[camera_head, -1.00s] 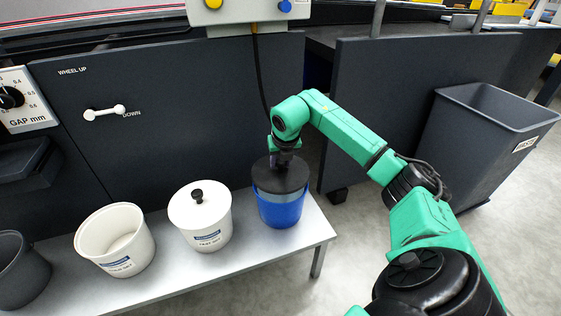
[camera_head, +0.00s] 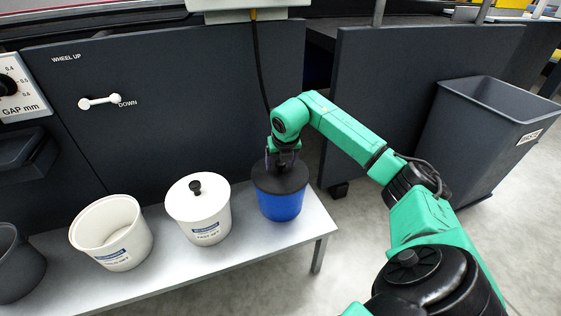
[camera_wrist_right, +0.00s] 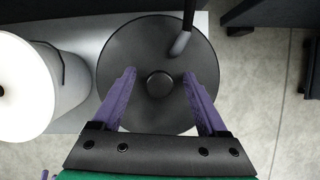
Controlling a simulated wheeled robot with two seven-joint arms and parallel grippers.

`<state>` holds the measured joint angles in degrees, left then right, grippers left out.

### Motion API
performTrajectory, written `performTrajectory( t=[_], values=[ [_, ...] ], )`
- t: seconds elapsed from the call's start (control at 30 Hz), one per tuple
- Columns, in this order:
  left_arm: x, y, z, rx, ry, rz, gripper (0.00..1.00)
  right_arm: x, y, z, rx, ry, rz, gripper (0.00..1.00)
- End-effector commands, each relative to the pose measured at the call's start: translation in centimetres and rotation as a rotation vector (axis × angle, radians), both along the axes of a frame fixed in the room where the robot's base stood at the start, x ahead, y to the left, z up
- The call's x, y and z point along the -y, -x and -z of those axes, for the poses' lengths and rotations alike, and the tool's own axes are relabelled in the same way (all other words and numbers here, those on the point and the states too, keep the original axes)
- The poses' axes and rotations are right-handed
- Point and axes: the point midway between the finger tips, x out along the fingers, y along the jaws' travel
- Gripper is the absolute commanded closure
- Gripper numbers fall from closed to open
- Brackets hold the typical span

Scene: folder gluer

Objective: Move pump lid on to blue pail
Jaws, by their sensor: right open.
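The dark round pump lid (camera_head: 293,180) sits on top of the blue pail (camera_head: 281,205), at the right end of the bench. In the right wrist view the lid (camera_wrist_right: 132,48) is a dark disc with a round knob in the middle and a grey-tipped rod standing off it; it hides the pail below. My right gripper (camera_head: 281,160) is just above the lid. In the wrist view its purple fingers (camera_wrist_right: 160,85) are spread apart on either side of the knob, clear of it. My left gripper is not in view.
A grey-white bench (camera_head: 170,272) holds a lidded white pail (camera_head: 199,222), an open white pail (camera_head: 121,243) and a dark pail (camera_head: 20,272). A dark machine panel (camera_head: 170,110) stands behind. A grey waste bin (camera_head: 465,150) stands on the floor at right.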

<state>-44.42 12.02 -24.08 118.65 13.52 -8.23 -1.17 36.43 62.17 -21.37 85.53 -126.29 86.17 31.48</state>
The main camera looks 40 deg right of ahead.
Motion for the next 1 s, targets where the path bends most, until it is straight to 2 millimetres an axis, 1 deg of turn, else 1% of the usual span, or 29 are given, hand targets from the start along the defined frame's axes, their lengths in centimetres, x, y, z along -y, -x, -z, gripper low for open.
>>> performTrajectory(
  t=[0.07,0.17,0.27,0.47,0.5,0.6,0.7,0.77,1.0],
  values=[
    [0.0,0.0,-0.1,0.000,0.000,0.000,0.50,0.0,0.1,-0.2,0.000,0.000,0.000,0.24],
    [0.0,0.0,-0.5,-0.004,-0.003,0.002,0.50,-0.1,0.4,-1.3,0.000,0.001,0.000,0.24],
    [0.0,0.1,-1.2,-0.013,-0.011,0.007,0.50,-0.4,1.0,-3.2,0.002,0.003,0.000,0.24],
    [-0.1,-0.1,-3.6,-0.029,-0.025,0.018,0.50,-1.4,2.9,-8.8,0.004,0.003,-0.001,0.24],
    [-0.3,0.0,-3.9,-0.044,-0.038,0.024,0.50,-1.6,3.3,-9.8,0.004,0.003,-0.001,0.24],
    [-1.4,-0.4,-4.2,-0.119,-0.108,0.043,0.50,-2.1,4.2,-11.9,0.004,0.002,0.000,0.24],
    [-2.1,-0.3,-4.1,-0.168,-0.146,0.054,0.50,-2.3,4.7,-13.1,0.002,0.001,0.000,0.24],
    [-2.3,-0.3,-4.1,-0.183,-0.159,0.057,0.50,-2.4,4.9,-13.4,0.002,0.001,0.000,0.24],
    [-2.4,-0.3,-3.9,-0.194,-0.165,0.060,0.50,-2.5,5.0,-13.5,0.001,0.000,0.000,0.24]
  ],
)
